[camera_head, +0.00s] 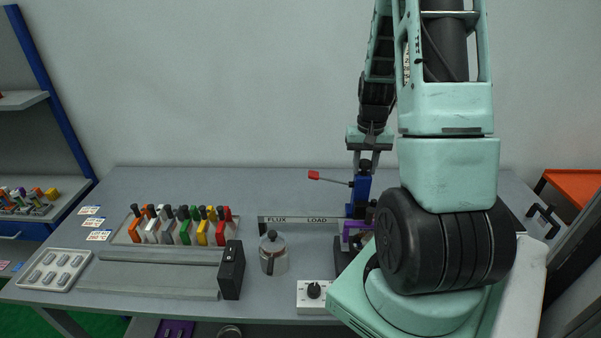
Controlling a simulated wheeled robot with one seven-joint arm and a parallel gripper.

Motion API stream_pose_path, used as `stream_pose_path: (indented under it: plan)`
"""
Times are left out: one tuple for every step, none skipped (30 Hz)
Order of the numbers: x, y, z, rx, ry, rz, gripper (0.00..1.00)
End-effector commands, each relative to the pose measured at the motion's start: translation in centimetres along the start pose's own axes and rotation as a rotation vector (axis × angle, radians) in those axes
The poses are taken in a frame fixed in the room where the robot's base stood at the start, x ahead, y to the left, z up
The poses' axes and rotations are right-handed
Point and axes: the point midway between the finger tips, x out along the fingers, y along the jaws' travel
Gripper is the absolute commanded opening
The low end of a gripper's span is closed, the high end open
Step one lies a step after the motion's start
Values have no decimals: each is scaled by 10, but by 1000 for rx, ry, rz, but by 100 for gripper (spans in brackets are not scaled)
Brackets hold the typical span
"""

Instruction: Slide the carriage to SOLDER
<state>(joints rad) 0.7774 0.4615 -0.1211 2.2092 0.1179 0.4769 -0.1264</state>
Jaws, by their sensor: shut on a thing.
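The carriage (361,188) appears as a blue upright block with a red-tipped lever pointing left. It stands at the label rail, just right of the word LOAD. The rail (290,220) carries the words FLUX and LOAD; its right part is hidden behind my arm, and no SOLDER label is visible. My gripper (366,168) points down over the carriage and is shut on its top; the exact contact is small and partly hidden. A purple piece (352,234) sits just below the carriage; I cannot tell whether they are joined.
A rack of coloured-handled tools (180,228) and a grey tray (54,270) lie farther left. My arm covers the table's right side.

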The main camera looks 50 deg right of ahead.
Motion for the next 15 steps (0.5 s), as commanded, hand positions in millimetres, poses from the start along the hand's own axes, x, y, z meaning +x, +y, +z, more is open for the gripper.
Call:
stream_pose_path:
  plan:
    - [-1,0,-1,-1,2,0,11]
    - [-1,0,-1,-1,2,0,11]
    - [-1,0,-1,-1,2,0,11]
    - [-1,0,-1,-1,2,0,36]
    - [-1,0,-1,-1,2,0,45]
    - [-1,0,-1,-1,2,0,49]
    - [-1,0,-1,-1,2,0,49]
    - [0,0,-1,-1,2,0,49]
    - [0,0,0,-1,2,0,49]
    - [0,0,0,-1,1,0,49]
    - [0,0,0,-1,1,0,49]
    - [0,0,0,-1,1,0,49]
    - [0,0,0,-1,1,0,49]
    - [-1,0,0,-1,1,0,49]
    - [-1,0,0,0,1,0,49]
